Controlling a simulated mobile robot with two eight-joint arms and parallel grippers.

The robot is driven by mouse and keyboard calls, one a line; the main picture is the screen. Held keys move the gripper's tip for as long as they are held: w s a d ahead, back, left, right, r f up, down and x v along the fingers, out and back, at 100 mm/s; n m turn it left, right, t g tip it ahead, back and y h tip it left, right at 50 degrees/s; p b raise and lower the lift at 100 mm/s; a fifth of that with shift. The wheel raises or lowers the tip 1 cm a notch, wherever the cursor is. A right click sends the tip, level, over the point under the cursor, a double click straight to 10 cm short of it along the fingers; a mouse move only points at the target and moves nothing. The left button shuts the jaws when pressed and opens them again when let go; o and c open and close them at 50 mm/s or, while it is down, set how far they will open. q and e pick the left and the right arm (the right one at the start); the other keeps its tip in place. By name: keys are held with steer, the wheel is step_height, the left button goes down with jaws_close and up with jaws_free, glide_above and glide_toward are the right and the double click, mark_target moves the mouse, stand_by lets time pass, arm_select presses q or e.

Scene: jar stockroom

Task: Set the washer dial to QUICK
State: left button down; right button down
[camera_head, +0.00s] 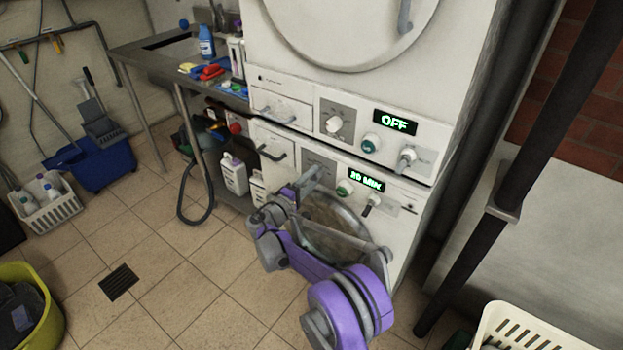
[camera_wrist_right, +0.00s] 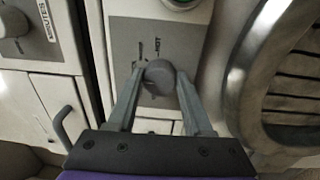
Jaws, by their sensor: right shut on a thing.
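The lower machine of the white stack (camera_head: 408,222) has a dial (camera_wrist_right: 159,78) on a grey panel, a round grey knob with small labels around it. My right gripper (camera_head: 310,178) is at this panel, and in the head view it hides most of the knob. In the right wrist view the fingers (camera_wrist_right: 158,92) are shut on the knob, one on each side. The lower display (camera_head: 367,180) reads "20 MIN" in green. My left gripper is not in view.
The upper machine has its own knob (camera_head: 334,124) and a display (camera_head: 395,122) reading "OFF". A round green button (camera_head: 345,188) sits right of the gripped dial. The round door (camera_head: 335,225) is just below my gripper. A sink bench (camera_head: 150,55) stands left; tiled floor is open.

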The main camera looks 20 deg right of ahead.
steer(key=shift+c, duration=1.5)
jaws_free()
steer(key=shift+a, duration=0.1)
steer(key=p+v, duration=0.1)
steer(key=v, duration=0.9)
steer(key=shift+s+a, duration=0.2)
steer(key=shift+s, duration=0.15)
